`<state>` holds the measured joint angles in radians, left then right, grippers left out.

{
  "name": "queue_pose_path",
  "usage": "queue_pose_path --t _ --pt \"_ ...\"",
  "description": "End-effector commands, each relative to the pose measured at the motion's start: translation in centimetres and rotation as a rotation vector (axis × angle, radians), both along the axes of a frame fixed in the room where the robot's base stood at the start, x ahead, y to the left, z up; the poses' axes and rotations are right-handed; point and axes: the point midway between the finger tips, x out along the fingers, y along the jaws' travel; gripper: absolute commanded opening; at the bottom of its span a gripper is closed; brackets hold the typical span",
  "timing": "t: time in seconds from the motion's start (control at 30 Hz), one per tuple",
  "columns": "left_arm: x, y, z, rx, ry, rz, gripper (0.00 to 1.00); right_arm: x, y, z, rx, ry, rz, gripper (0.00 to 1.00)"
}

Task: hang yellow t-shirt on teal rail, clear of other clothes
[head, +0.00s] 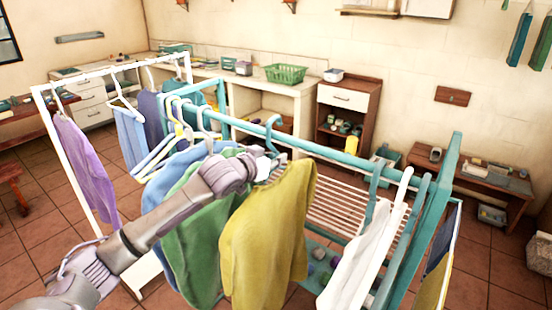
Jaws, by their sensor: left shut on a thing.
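The yellow t-shirt (268,235) hangs upright on a teal-grey hanger, in the middle of the view. My left gripper (268,170) reaches in from the left and is shut on this hanger, just above the shirt's shoulders. The hanger's hook (272,130) is at the teal rail (330,153); I cannot tell whether it rests on it. A green garment (195,245) is close on the left, partly behind my arm and overlapped by the yellow t-shirt in this view. A white garment (365,255) hangs to the right, with a gap between. My right gripper is not in view.
Blue clothes (180,160) and several empty hangers (160,150) crowd the left part of the rail. A white rack (70,80) with a lilac garment (85,165) stands further left. The teal end post (435,215) stands at the right. Open rail shows between yellow and white garments.

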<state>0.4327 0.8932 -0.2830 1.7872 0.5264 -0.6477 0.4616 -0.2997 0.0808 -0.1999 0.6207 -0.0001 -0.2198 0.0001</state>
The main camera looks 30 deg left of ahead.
Motion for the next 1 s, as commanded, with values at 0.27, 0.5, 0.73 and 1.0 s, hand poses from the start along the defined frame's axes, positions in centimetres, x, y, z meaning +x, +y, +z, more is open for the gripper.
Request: queue_pose_path --t 0.27,0.5,0.73,1.0 --pt "0.0 0.0 -1.0 0.000 -0.003 0.000 0.00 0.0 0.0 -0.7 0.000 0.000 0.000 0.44" --pt "0.0 0.0 -2.1 0.000 -0.003 0.001 0.00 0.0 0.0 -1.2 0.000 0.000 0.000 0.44" --pt "0.0 0.0 -2.3 0.000 -0.003 0.000 0.00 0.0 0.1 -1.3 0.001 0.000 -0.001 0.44" --pt "0.0 0.0 -2.3 0.000 -0.003 0.000 0.34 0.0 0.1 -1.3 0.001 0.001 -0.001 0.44"
